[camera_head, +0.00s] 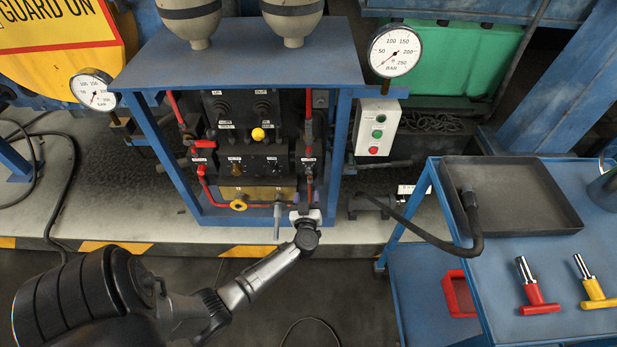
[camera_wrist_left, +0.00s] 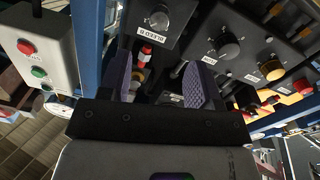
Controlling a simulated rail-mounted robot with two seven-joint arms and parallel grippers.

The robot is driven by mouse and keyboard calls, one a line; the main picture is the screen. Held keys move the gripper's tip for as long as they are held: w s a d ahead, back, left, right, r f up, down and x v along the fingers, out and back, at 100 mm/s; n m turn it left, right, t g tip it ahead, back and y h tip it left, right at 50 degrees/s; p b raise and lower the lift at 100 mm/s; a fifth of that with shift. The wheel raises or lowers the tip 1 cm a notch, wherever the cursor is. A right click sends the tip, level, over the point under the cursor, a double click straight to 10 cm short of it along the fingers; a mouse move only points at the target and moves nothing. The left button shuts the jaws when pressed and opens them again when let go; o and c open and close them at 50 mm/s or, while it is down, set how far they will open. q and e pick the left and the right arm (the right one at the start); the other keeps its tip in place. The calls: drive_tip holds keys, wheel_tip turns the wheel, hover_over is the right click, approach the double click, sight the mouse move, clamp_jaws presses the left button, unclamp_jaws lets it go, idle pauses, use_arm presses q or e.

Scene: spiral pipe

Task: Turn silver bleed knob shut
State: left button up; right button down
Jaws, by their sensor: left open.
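A silver round knob (camera_wrist_left: 159,20) sits on a dark plate beside an upside-down label that seems to read BLEED B (camera_wrist_left: 149,37), at the top of the left wrist view. I cannot pick this knob out with certainty in the head view. My left gripper (camera_head: 306,213) is at the lower right front of the valve panel (camera_head: 240,160). Its two purple-padded fingers (camera_wrist_left: 162,82) are apart with nothing gripped in the left wrist view. The knob lies beyond the fingertips, apart from them. My right gripper is not in view.
A red-tipped fitting (camera_wrist_left: 146,50) shows between the fingers, farther in. The blue frame (camera_head: 342,150) and button box (camera_head: 377,127) flank the panel. A blue cart (camera_head: 560,250) stands right.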

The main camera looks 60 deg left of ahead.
sight(308, 173)
use_arm(q)
drive_tip(key=b+x, duration=0.4)
drive_tip(key=x, duration=0.4)
drive_tip(key=shift+w+a+f, duration=0.15)
drive_tip(key=shift+w+a, duration=0.05)
drive_tip(key=shift+a, duration=0.1)
drive_tip(key=shift+b+x, duration=0.35)
drive_tip(key=shift+x, duration=0.45)
drive_tip(key=shift+c, duration=0.7)
drive_tip(key=c, duration=0.8)
